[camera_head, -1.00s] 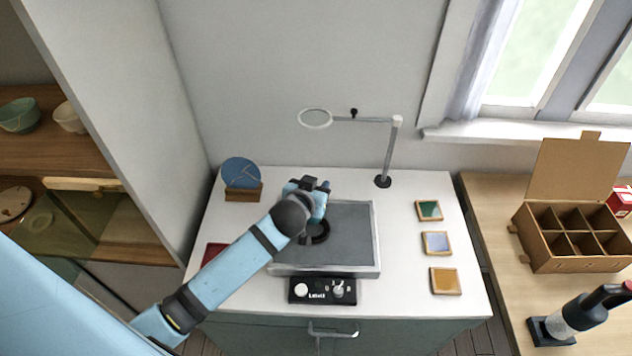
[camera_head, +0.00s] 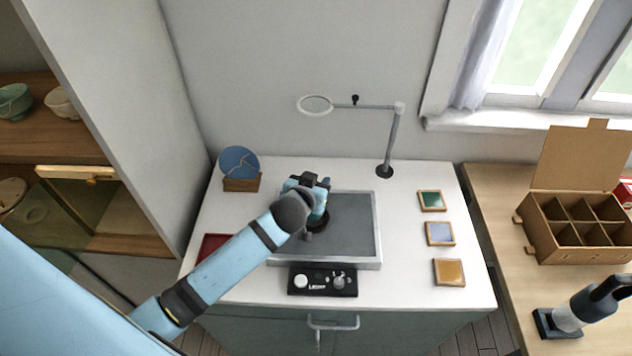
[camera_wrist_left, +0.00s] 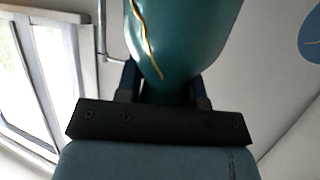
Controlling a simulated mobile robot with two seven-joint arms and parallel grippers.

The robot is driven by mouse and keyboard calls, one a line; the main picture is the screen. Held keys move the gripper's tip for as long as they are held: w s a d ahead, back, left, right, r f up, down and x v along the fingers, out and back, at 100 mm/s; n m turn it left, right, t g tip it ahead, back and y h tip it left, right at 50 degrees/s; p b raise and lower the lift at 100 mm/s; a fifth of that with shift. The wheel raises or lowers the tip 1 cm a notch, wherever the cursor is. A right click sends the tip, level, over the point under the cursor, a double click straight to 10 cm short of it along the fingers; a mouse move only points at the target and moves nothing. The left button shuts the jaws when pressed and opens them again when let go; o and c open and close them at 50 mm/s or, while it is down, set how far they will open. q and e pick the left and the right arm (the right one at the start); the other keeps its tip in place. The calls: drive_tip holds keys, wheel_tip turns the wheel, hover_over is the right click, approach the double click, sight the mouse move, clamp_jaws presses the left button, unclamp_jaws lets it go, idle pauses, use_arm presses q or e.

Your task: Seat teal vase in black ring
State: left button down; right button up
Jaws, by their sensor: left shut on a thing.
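The teal vase (camera_wrist_left: 185,35) with a gold seam fills the upper middle of the left wrist view. My left gripper (camera_wrist_left: 165,92) is shut on its narrow lower part in that view. In the head view my left gripper (camera_head: 312,192) is over the left part of the grey tray, and the vase is hidden by the gripper and wrist. The black ring (camera_head: 321,220) lies on the tray, partly covered by my wrist. I cannot tell whether the vase touches the ring. My right gripper is not in view.
The grey tray (camera_head: 352,235) has free room on its right. A black control box (camera_head: 322,281) is in front. A magnifier lamp (camera_head: 390,140) stands behind right. A blue disc on a wooden stand (camera_head: 241,184) is at back left. Framed colour tiles (camera_head: 440,233) line the right side.

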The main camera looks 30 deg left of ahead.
use_arm(q)
drive_tip(key=shift+r, duration=0.1)
drive_tip(key=shift+f, duration=0.35)
idle(0.3)
drive_tip(key=shift+f+b, duration=0.65)
drive_tip(key=shift+f, duration=0.3)
drive_tip(key=shift+c, duration=1.3)
unclamp_jaws()
drive_tip(key=shift+p+v, duration=0.7)
drive_tip(key=shift+v, duration=0.4)
drive_tip(key=shift+p+v, duration=1.4)
drive_tip(key=shift+v, duration=1.55)
